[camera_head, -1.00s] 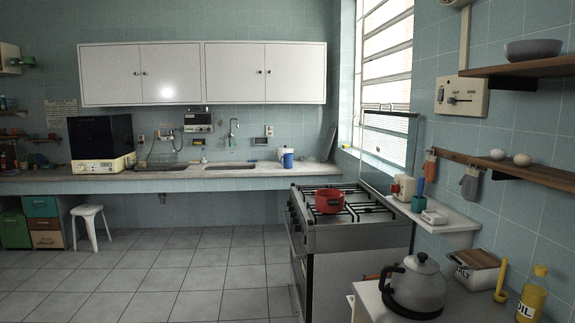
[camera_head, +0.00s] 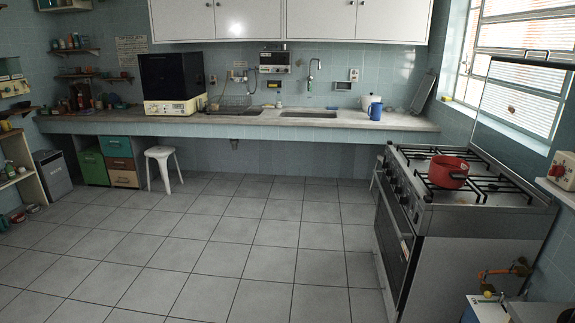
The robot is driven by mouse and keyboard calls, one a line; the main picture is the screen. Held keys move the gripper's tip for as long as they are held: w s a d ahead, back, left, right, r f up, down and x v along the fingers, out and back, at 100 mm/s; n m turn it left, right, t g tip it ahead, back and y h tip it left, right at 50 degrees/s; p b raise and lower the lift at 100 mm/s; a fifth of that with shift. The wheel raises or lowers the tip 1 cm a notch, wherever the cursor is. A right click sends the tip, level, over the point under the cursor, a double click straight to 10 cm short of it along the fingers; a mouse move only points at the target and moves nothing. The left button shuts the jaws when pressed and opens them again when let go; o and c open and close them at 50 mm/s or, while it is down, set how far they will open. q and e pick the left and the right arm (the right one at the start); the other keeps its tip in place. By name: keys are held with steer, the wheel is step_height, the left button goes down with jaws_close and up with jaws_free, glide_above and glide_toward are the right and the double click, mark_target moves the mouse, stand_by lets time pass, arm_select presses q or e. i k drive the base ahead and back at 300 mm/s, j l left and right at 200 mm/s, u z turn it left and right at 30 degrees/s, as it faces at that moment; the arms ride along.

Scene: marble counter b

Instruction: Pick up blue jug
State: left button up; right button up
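The blue jug (camera_head: 375,111) stands upright near the right end of the long marble counter (camera_head: 215,120) along the back wall. It stands in front of a white container (camera_head: 369,102), which it partly hides. The jug is small and far off in this view. Neither of my grippers shows in the head view.
A stove (camera_head: 470,215) with a red pot (camera_head: 448,171) on it stands at the right, close to the counter's right end. A white stool (camera_head: 163,168) stands under the counter at the left. The tiled floor (camera_head: 240,240) between me and the counter is clear.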

mark_target(376, 108)
steer(key=i+z, duration=0.2)
steer(key=i, duration=1.9)
steer(key=i+j, duration=0.1)
steer(key=i, duration=1)
steer(key=i+j, duration=0.1)
steer(key=i, duration=1)
